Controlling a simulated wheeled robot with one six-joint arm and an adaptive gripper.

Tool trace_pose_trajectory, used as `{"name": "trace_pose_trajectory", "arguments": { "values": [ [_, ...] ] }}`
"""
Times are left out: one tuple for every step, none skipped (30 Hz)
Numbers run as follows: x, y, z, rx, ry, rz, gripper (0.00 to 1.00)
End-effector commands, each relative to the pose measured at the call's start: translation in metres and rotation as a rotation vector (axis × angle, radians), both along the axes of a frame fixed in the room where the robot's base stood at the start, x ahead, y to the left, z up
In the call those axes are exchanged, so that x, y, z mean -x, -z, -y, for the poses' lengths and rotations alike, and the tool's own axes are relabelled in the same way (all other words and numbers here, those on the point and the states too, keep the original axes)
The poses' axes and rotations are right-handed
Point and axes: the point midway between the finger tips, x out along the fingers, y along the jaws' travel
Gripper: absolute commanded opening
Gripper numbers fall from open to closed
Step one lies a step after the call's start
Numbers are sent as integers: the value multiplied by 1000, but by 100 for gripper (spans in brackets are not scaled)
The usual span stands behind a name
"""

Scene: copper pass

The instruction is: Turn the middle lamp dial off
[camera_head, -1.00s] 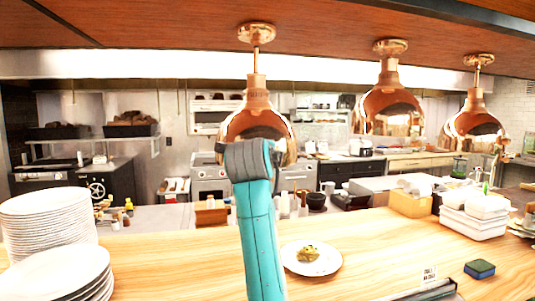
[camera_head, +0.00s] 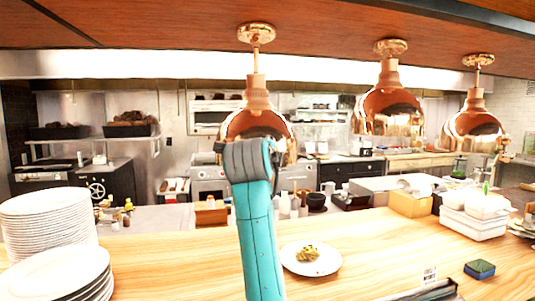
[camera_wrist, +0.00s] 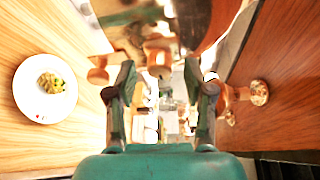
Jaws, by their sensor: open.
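Three copper heat lamps hang from the wooden overhead: a left lamp (camera_head: 238,122), a middle lamp (camera_head: 388,104) and a right lamp (camera_head: 474,124). I cannot make out a dial on any of them. My teal arm stands in front of the left lamp and hides part of it. My gripper is not clear in the head view. In the wrist view my gripper (camera_wrist: 160,88) is open, with an empty gap between its two dark fingers. That view is turned sideways, with the counter on the left and the wooden overhead on the right. A lamp mount (camera_wrist: 260,92) shows right of the fingers.
A plate of food (camera_head: 291,270) lies on the wooden counter (camera_head: 180,265), also in the wrist view (camera_wrist: 27,99). Stacked plates (camera_head: 45,225) stand at left.

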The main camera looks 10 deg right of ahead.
Motion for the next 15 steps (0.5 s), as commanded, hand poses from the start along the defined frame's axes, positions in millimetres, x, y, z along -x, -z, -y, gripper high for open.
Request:
{"name": "trace_pose_trajectory", "arguments": {
  "values": [
    [6, -1, -4, 0, -2, 3, 53],
    [10, -1, -5, 0, -3, 3, 53],
    [16, -2, -8, -1, -2, 3, 53],
    [21, -2, -10, -2, -3, 2, 53],
    [27, -3, -12, -1, -3, 3, 53],
    [34, -3, -16, -1, -4, 2, 53],
    [40, -4, -18, -1, -3, 3, 53],
    [46, -5, -20, -1, -3, 3, 53],
    [54, -5, -23, -2, -2, 3, 53],
    [59, -6, -25, -2, -3, 5, 53],
    [64, -7, -28, -1, -3, 3, 53],
    [71, -7, -30, -1, -3, 3, 53],
    [75, -7, -32, -1, -2, 3, 53],
    [79, -7, -33, -2, -2, 2, 53],
    [85, -8, -35, -2, -3, 2, 53]
  ]
}}
